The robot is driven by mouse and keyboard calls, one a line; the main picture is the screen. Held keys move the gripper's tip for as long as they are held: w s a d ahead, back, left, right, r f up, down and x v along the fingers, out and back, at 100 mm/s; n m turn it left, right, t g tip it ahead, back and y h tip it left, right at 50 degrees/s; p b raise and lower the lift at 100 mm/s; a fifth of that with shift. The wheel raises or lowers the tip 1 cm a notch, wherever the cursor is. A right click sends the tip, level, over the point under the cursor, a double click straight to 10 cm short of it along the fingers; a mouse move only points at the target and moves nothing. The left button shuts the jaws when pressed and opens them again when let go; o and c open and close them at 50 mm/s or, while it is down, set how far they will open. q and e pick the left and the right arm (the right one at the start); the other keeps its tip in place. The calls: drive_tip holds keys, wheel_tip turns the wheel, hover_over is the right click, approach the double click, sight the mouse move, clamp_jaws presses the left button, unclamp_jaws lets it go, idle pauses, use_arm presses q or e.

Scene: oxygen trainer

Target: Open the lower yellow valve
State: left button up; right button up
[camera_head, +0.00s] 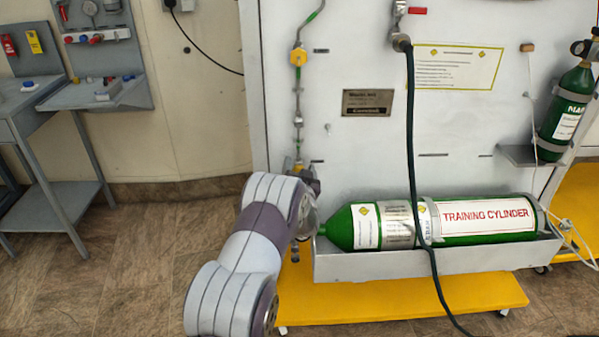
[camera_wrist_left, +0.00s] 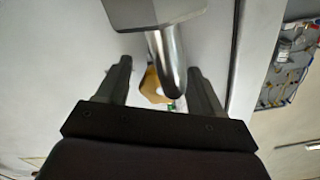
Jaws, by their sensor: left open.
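The lower yellow valve (camera_head: 298,167) sits on the thin vertical pipe on the white panel, just above the left end of the green cylinder. It is partly hidden by my left arm. My left gripper (camera_wrist_left: 160,67) is at the valve and its jaws are open. In the left wrist view, a yellow part (camera_wrist_left: 152,86) shows between the two fingers, beyond a rounded metal piece (camera_wrist_left: 166,62) that partly covers it. I cannot tell whether either finger touches it. In the head view, the wrist hides most of the gripper. My right gripper is not in view.
An upper yellow valve (camera_head: 298,56) is higher on the same pipe. The green training cylinder (camera_head: 390,223) lies in a grey tray (camera_head: 440,258) right of my arm. A dark hose (camera_head: 411,130) hangs in front of it. A grey workbench (camera_head: 60,95) stands at the left.

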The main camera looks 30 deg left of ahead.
use_arm(q)
drive_tip(key=c, duration=1)
drive_tip(key=shift+n, duration=0.3)
drive_tip(key=n+b, duration=0.1)
drive_tip(key=n, duration=0.3)
drive_tip(key=shift+a+r+n+b, duration=0.1)
drive_tip(key=shift+a+n+b, duration=0.05)
drive_tip(key=shift+n+b, duration=0.25)
drive_tip(key=shift+c, duration=0.2)
drive_tip(key=shift+r+n+b, duration=0.15)
drive_tip(key=shift+n+b, duration=0.2)
drive_tip(key=shift+n, duration=0.95)
drive_tip(key=shift+r, duration=0.1)
drive_tip(key=o, duration=1)
drive_tip(key=shift+o, duration=0.2)
drive_tip(key=shift+f, duration=0.2)
